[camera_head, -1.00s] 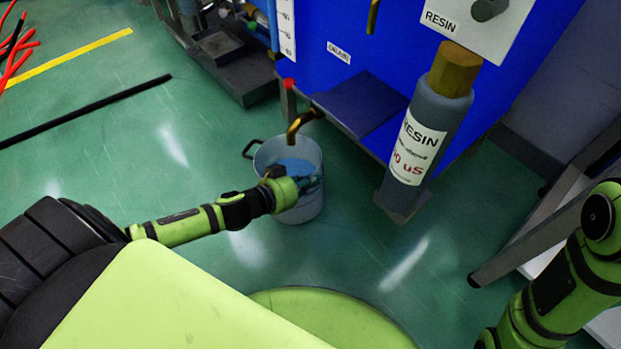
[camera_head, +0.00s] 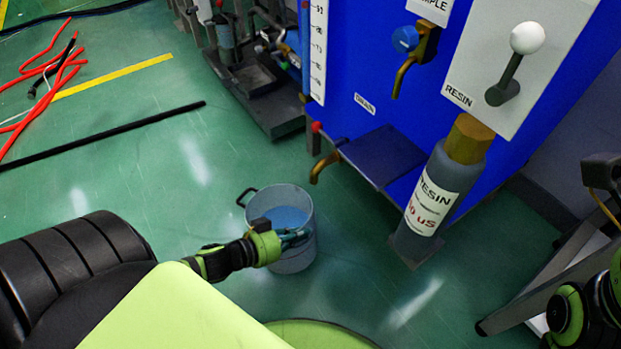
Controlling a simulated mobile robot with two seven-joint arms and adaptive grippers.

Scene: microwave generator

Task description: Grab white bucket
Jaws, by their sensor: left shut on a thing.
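The white bucket (camera_head: 298,258) looks light grey, stands upright and has blue liquid inside. Its dark handle (camera_head: 242,198) sticks out at the upper left of the rim. My left gripper (camera_head: 294,238) is at the bucket's near side, shut on the bucket at its rim. The fingertips are small and partly lost against the bucket. I cannot tell whether the bucket's bottom touches the floor. My right arm (camera_head: 585,305) shows at the lower right edge; its gripper fingers are not visible.
A blue machine (camera_head: 340,60) stands behind, with a brass drain spout (camera_head: 322,167) beyond the bucket and a shelf (camera_head: 382,155). A grey resin bottle (camera_head: 432,200) hangs right of the bucket. A black bar (camera_head: 100,135) and red cables (camera_head: 50,65) lie left.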

